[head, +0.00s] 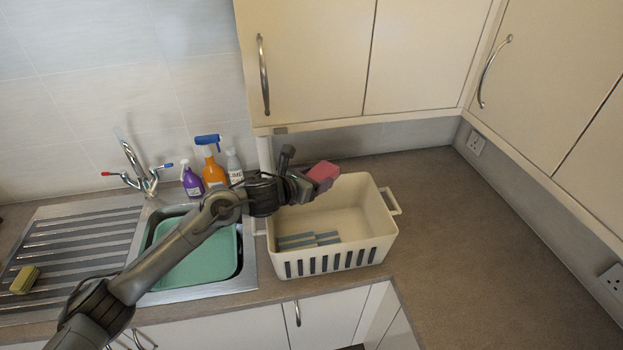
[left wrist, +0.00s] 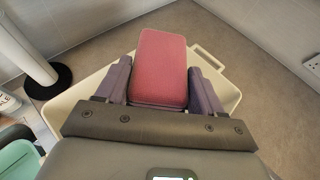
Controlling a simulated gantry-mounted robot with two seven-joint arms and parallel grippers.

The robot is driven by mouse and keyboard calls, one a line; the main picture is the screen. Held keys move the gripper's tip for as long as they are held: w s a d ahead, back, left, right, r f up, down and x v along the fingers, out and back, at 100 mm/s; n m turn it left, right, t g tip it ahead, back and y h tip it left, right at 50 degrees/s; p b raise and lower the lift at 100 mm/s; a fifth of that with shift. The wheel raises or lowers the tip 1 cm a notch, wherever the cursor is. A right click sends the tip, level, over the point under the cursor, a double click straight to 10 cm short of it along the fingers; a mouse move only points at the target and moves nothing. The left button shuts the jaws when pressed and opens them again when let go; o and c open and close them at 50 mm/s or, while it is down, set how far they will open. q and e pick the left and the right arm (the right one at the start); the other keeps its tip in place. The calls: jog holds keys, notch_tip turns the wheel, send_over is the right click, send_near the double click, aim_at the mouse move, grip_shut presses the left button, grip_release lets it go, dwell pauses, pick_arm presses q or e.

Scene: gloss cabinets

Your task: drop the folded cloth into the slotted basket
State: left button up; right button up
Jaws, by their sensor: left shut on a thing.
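The folded cloth (head: 323,171) is a small pink-red block. It also shows in the left wrist view (left wrist: 160,66), between the two purple-grey fingers. My left gripper (head: 311,180) is shut on the cloth and holds it above the slotted basket (head: 375,225), over its rear part. The basket is cream white with slots along the front wall and a handle at each end. It stands on the counter right of the sink. Blue-grey striped pieces (head: 308,240) lie on its floor. My left arm hides part of the basket's left side. My right gripper is not in view.
The sink (head: 245,278) holds a green tub (head: 190,262). Spray and squeeze bottles (head: 212,168) stand behind it, with a tap (head: 140,170) to the left. A yellow sponge (head: 25,280) lies on the drainer. Wall cabinets (head: 310,60) hang above. The counter right of the basket is clear.

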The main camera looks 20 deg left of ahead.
pick_arm(q)
jog(key=shift+f+b, duration=1.75)
jog(key=shift+f, duration=1.2)
jog(key=o, duration=1.1)
jog(key=shift+s, duration=0.1)
jog(key=b+v, duration=0.2)
jog(key=v, duration=0.8)
jog(key=shift+s+r, duration=0.25)
